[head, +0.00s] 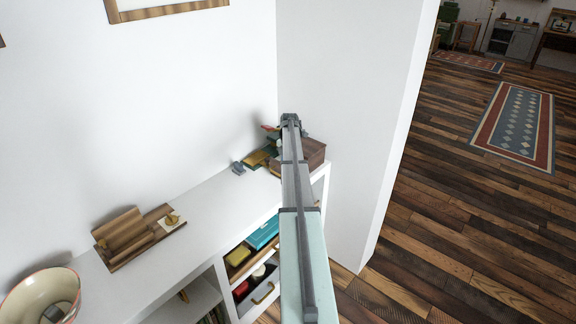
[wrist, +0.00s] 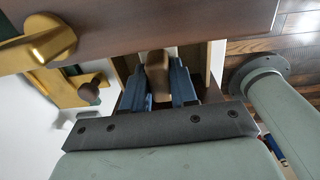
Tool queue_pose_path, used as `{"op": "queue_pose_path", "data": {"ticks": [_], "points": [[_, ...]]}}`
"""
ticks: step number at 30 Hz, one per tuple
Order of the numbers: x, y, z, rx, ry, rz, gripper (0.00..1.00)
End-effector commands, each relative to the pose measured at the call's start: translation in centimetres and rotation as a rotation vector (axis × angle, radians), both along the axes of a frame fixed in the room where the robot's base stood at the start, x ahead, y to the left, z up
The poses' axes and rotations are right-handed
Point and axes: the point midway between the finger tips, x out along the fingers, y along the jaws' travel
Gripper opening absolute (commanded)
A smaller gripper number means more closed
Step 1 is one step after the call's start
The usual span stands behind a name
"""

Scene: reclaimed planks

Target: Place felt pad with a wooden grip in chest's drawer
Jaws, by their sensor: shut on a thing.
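In the wrist view, my gripper (wrist: 158,88) has its two blue fingers shut on the brown wooden grip (wrist: 158,68) of the felt pad. The pad's felt is hidden. The fingers reach in between pale wooden walls, which look like the sides of the chest's open drawer (wrist: 216,62). The chest (wrist: 160,22) shows as a brown wooden face just beyond. I cannot tell whether the pad touches the drawer floor. In the head view, the small brown chest (head: 313,152) stands at the far end of the white cabinet, and my arm hides most of the gripper.
Green and yellow items (head: 257,158) and a small grey object (head: 238,168) lie left of the chest. A wooden stand (head: 130,236) and a bowl (head: 38,292) are nearer on the white top (head: 200,203). A wall rises behind.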

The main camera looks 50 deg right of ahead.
Motion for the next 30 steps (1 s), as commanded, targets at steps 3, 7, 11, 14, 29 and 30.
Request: {"op": "queue_pose_path", "data": {"ticks": [3, 7, 11, 14, 29, 30], "points": [[0.0, 0.0, -0.94, 0.0, 0.0, 0.0, 0.0], [0.01, -0.01, -0.93, -0.001, -0.001, 0.0, 0.0], [0.01, 0.0, -0.96, 0.0, 0.0, 0.0, 0.0], [0.0, 0.0, -1.2, 0.0, 0.0, 0.0, 0.0], [-0.01, 0.0, -1.1, 0.0, 0.0, 0.0, 0.53], [-0.01, 0.0, -1.0, 0.0, 0.0, 0.0, 0.53]]}}
